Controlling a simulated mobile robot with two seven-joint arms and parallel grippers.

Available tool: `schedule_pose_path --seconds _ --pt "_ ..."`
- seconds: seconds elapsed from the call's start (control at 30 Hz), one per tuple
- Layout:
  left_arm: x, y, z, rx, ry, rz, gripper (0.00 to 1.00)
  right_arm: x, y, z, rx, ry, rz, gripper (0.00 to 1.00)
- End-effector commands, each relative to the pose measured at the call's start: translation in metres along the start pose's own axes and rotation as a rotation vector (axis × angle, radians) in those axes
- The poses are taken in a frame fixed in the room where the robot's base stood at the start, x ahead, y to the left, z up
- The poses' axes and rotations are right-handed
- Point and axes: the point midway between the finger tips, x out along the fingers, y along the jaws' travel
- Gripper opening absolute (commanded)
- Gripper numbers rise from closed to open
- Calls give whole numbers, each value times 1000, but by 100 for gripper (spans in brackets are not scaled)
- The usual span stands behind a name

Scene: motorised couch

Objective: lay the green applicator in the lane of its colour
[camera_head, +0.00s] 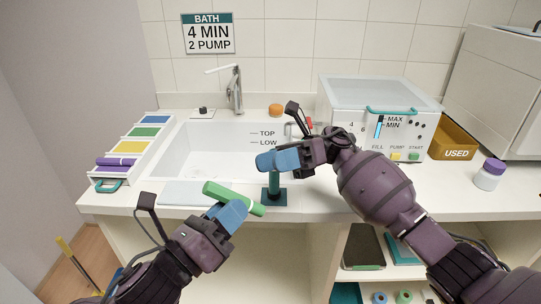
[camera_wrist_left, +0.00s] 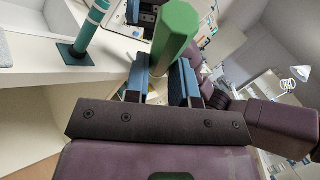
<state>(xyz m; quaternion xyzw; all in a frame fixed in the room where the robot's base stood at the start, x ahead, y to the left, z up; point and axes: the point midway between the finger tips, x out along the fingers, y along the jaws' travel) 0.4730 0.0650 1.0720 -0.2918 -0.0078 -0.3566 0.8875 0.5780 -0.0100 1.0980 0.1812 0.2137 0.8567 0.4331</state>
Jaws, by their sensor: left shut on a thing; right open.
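The green applicator (camera_head: 216,190) is held in my left gripper (camera_head: 232,211), tilted, above the counter's front edge. In the left wrist view the green applicator (camera_wrist_left: 175,38) stands between the two blue fingers of the left gripper (camera_wrist_left: 160,78). The lane tray (camera_head: 102,172) lies left of the sink, with blue, green (camera_head: 145,132), yellow and purple lanes. The green lane looks empty; a purple applicator (camera_head: 115,162) lies at the purple lane. My right gripper (camera_head: 280,160) is open at the top of a teal post (camera_head: 274,184); whether it touches the post I cannot tell.
The sink (camera_head: 205,150) with its faucet (camera_head: 236,88) is behind the grippers. A pale mat (camera_head: 185,194) lies between the tray and the green applicator. A white bath unit (camera_head: 390,125), a "USED" bin (camera_head: 455,145) and a purple-capped jar (camera_head: 489,175) stand right.

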Motion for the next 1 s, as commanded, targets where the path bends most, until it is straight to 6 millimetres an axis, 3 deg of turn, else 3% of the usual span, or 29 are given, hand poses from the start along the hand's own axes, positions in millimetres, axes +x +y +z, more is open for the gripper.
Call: schedule_pose_path --seconds 0.2,0.47,1.0 --pt "0 0 0 0 0 0 0 10 5 11 -9 156 50 54" --pt "0 0 0 0 0 0 0 25 7 9 -9 187 63 54" --pt "0 0 0 0 0 0 0 105 12 -6 -11 184 63 54"
